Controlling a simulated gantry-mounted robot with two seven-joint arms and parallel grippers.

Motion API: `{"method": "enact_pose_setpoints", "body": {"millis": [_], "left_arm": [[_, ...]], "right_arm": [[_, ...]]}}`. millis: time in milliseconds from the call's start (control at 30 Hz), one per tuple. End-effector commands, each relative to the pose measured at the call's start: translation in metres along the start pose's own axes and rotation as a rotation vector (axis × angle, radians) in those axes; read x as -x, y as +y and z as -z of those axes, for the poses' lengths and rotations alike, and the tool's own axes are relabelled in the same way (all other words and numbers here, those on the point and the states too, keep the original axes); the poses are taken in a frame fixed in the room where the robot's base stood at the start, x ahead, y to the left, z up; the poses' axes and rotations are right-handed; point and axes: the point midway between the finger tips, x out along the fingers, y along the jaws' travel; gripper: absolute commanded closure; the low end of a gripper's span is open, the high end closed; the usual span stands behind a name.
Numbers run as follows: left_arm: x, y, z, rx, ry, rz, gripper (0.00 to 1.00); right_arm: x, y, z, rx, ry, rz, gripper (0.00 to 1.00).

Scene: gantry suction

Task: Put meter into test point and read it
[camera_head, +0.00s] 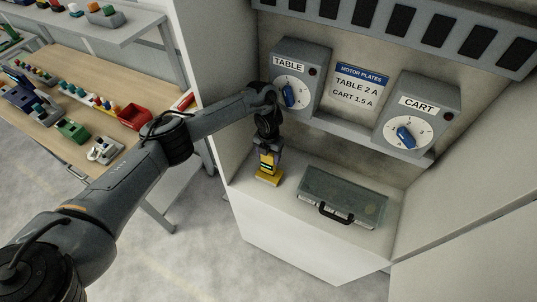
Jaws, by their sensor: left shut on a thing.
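My left arm reaches in from the left to the white cabinet's ledge. Its left gripper (268,146) points down and is shut on the yellow and black meter (267,170). The meter is upright at the left end of the ledge, below the TABLE box. I cannot tell whether its wider yellow foot is part of the meter or a separate base, nor whether it touches the ledge. The meter's display is too small to read. I cannot pick out the test point. My right gripper is not in view.
A grey case (343,196) with a black handle lies right of the meter on the ledge (281,212). Above are the TABLE dial box (303,62), a motor plates sign (360,88) and the CART dial box (420,103). A workbench (75,105) with small parts stands left.

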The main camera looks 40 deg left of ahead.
Motion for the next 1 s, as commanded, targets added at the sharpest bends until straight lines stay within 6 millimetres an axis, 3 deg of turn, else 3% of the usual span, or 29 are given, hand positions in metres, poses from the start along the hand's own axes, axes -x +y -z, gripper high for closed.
{"method": "enact_pose_setpoints", "body": {"millis": [567,600,700,767,1000], "left_arm": [[-0.024,0.000,0.000,0.000,-0.001,0.000,0.72],[-0.022,0.000,0.000,0.000,-0.001,0.001,0.30],[-0.022,0.000,0.000,0.000,-0.001,0.000,0.15],[-0.022,0.000,0.000,0.000,0.000,0.000,0.06],[-0.022,0.000,0.000,0.000,0.000,0.000,0.06]], "right_arm": [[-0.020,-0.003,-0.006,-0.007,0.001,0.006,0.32],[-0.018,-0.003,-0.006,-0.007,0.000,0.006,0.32],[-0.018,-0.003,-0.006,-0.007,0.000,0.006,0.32],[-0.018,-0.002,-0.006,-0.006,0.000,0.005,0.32],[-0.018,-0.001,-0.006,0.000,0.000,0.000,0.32]]}}
